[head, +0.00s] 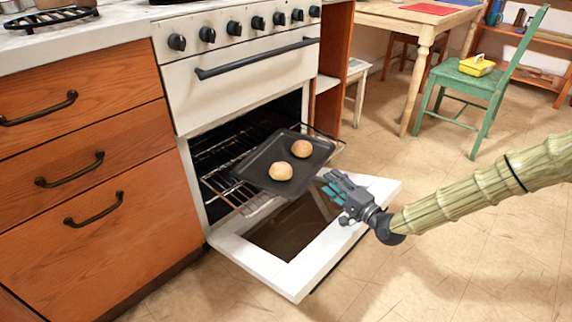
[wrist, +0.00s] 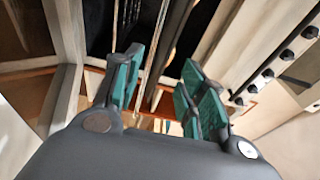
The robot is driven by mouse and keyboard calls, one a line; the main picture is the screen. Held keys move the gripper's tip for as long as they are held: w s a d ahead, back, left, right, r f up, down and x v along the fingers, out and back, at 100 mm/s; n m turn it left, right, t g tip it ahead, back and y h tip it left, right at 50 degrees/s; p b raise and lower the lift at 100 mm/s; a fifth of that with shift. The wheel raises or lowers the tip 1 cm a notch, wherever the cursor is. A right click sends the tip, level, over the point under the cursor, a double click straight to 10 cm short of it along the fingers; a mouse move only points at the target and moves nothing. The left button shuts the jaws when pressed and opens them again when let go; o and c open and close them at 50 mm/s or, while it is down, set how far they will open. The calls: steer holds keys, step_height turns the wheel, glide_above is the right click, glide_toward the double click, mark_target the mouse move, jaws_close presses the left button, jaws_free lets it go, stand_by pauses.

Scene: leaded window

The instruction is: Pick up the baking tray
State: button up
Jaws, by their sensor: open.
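The baking tray (head: 262,160) is dark and rectangular, and it lies on a wire rack pulled partly out of the open oven. Two round golden buns, one (head: 301,148) farther back and one (head: 280,171) nearer, sit on it. My gripper (head: 332,184) is open and empty, just off the tray's right front side and above the lowered oven door. In the wrist view its teal fingers (wrist: 160,80) stand apart. Dark narrow strips show between and beyond them; I cannot tell which is the tray's edge.
The white oven door (head: 350,240) hangs open below the tray and my gripper. The oven rack (head: 215,183) shows left of the tray. Wooden drawers (head: 90,205) stand left of the oven. A green chair (head: 480,88) and a wooden table (head: 425,22) stand behind; the right floor is clear.

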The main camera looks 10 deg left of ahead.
mark_target(319, 172)
steer(key=b+x, duration=0.3)
steer(key=x, duration=0.2)
steer(key=shift+w+a, duration=0.1)
steer(key=shift+a, duration=0.1)
steer(key=shift+r, duration=0.15)
jaws_close()
